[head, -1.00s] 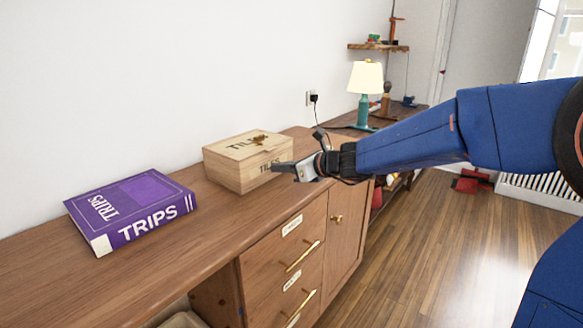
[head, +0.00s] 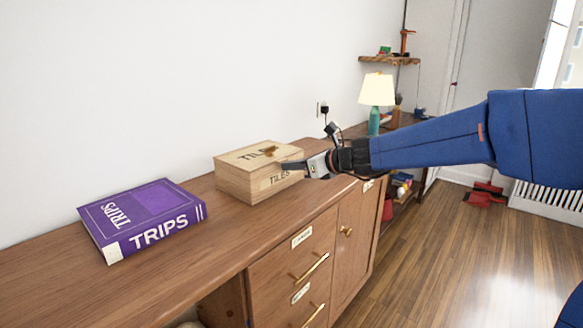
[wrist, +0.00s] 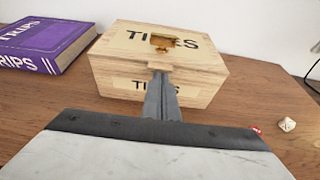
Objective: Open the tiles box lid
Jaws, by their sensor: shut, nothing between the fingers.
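The tiles box (head: 240,183) is a pale wooden box marked TILES on its top and front. It stands on the wooden cabinet top with its lid (head: 240,156) down. In the wrist view the box (wrist: 115,82) is straight ahead, with a brass piece (wrist: 166,42) on the lid (wrist: 128,40). My gripper (head: 284,165) is at the box's front right side, near the lid's front edge. In the wrist view my gripper's fingers (wrist: 160,80) are together and empty, with tips in front of the lid's front tab. Whether they touch it I cannot tell.
A purple TRIPS book (head: 140,215) lies left of the box. A lamp (head: 376,98) stands farther back. A small pale object (wrist: 287,124) lies right of the box. The white wall is close behind. Bare cabinet top lies between book and box.

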